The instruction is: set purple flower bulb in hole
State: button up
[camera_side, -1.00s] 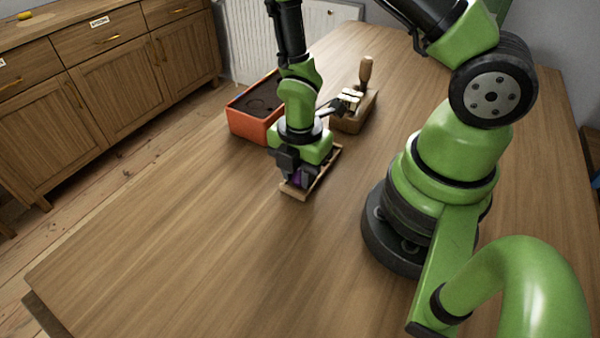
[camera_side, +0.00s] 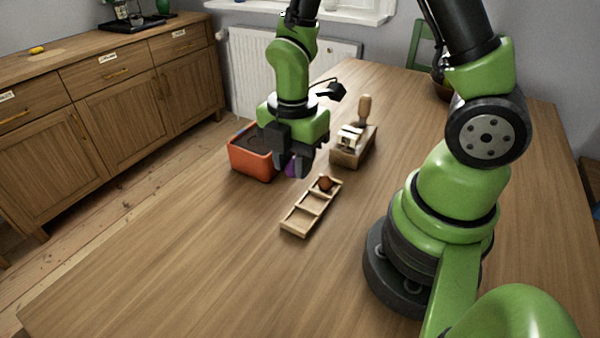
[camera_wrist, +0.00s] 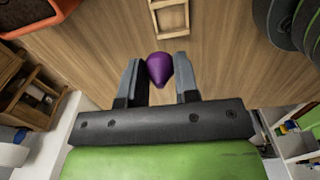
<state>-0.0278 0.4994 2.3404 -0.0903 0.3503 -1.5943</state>
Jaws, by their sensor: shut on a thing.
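My gripper (camera_side: 295,165) is shut on the purple flower bulb (camera_side: 290,166) and holds it above the table, to the left of the wooden tray's far end. In the wrist view the bulb (camera_wrist: 159,69) sits between the two fingers (camera_wrist: 159,75), its pointed end toward the gripper body. The orange-red planter box (camera_side: 252,168) with dark soil stands behind and left of my gripper, partly covered by it. Its corner also shows at the top left of the wrist view (camera_wrist: 50,22). Any hole in the soil is hidden or too small to make out in the side view.
A wooden tray (camera_side: 298,229) with three compartments lies on the table; a brown bulb (camera_side: 325,183) is in its far one. A wooden block with a handled tool (camera_side: 352,147) stands right of the planter. The table's front left is clear.

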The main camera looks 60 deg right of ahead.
jog(key=w+d, duration=0.2)
jog(key=w, duration=0.1)
jog(key=w+d+m, duration=0.1)
jog(key=w+d, duration=0.2)
jog(key=w, duration=0.1)
jog(key=w+d+m, duration=0.1)
jog(key=w+d, duration=0.2)
jog(key=shift+w, duration=0.4)
jog(key=w+d, duration=0.1)
jog(key=d, duration=0.1)
jog(key=w+d+m, duration=0.1)
jog(key=d, duration=0.1)
jog(key=w+d+m, duration=0.1)
jog(key=d, duration=0.2)
jog(key=shift+w+r, duration=0.3)
jog(key=shift+r, duration=0.05)
jog(key=w+d+r+m, duration=0.1)
jog(key=d, duration=0.5)
jog(key=shift+d+m, duration=0.3)
jog(key=shift+m, duration=0.1)
jog(key=shift+f, duration=2.5)
jog(key=shift+f, duration=0.95)
jog(key=o, duration=1)
jog(key=shift+c, duration=0.2)
